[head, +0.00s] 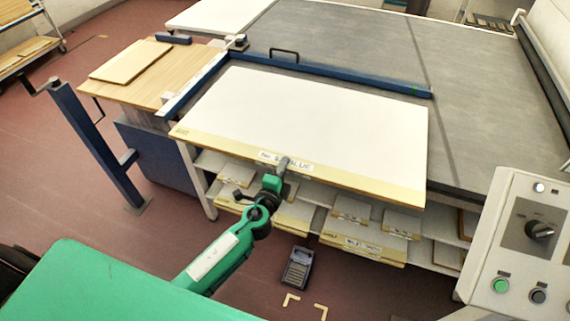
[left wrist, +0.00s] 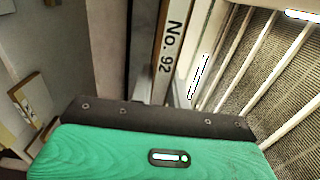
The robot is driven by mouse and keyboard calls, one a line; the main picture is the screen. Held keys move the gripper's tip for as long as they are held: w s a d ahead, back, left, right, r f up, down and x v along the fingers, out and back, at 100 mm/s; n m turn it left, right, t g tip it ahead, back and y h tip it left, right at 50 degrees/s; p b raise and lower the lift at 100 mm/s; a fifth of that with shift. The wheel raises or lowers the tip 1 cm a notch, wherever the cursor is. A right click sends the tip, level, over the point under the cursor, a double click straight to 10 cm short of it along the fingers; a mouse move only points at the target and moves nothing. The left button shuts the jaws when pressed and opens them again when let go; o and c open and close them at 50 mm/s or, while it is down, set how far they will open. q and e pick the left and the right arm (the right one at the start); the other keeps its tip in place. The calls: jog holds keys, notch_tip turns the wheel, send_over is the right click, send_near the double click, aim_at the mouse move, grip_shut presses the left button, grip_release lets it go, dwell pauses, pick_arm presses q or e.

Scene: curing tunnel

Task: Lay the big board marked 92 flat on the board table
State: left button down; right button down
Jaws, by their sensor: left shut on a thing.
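The big board (head: 310,120) has a white top and a tan front edge. It appears about level over the board table (head: 197,182), reaching close to the blue rail behind it. I cannot tell whether it rests fully on the table. My left gripper (head: 279,172) is shut on the middle of the board's front edge, beside a label that it partly covers. In the left wrist view the board's edge (left wrist: 160,75) runs upward from the gripper and its label reads No. 92 (left wrist: 171,45). My right gripper is not in view.
A blue rail (head: 330,75) separates the board from a wide grey surface (head: 470,100). Several labelled boards lie on shelves below. A wooden table (head: 165,60) stands at left, a control panel (head: 525,265) at right. A dark device (head: 298,268) is on the floor.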

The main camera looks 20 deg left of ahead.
pick_arm(q)
jog(key=shift+s+a+r+b, duration=0.1)
jog(key=shift+s+r+b, duration=0.1)
jog(key=shift+s, duration=1.2)
jog(key=shift+s+r+b, duration=0.1)
jog(key=shift+s+r, duration=0.05)
jog(key=shift+s, duration=1.2)
jog(key=c, duration=1.5)
grip_release()
jog(key=shift+o, duration=1.2)
jog(key=shift+s, duration=0.25)
jog(key=s+b, duration=0.5)
jog(key=s, duration=0.8)
jog(key=shift+s+a, duration=0.25)
jog(key=shift+s, duration=0.1)
